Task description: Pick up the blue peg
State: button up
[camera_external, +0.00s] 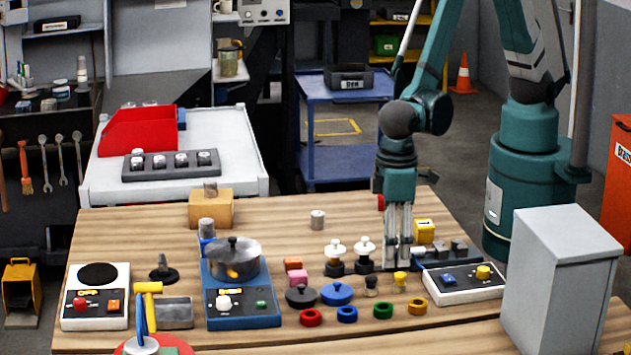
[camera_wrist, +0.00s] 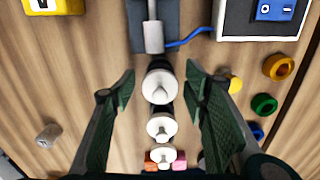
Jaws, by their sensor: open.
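I cannot single out a clear blue peg in either view. The blue ring also shows in the wrist view (camera_wrist: 256,131). My gripper (camera_external: 398,267) points down over the right of the table, low beside the white-topped pieces. In the wrist view its fingers (camera_wrist: 161,80) are spread apart, with a white-topped dark piece (camera_wrist: 160,84) showing between them. Nothing is held.
A second white-topped piece (camera_external: 335,252) stands left of my gripper. A white control box (camera_external: 465,282) is close on its right, with a yellow block (camera_external: 424,231) behind. Green (camera_external: 383,310) and orange (camera_external: 417,306) rings lie in front. A tall grey box (camera_external: 560,270) stands far right.

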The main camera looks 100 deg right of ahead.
jog(key=c, duration=1.2)
jog(key=shift+o, duration=0.2)
jog(key=shift+r, duration=0.1)
jog(key=shift+r, duration=4.9)
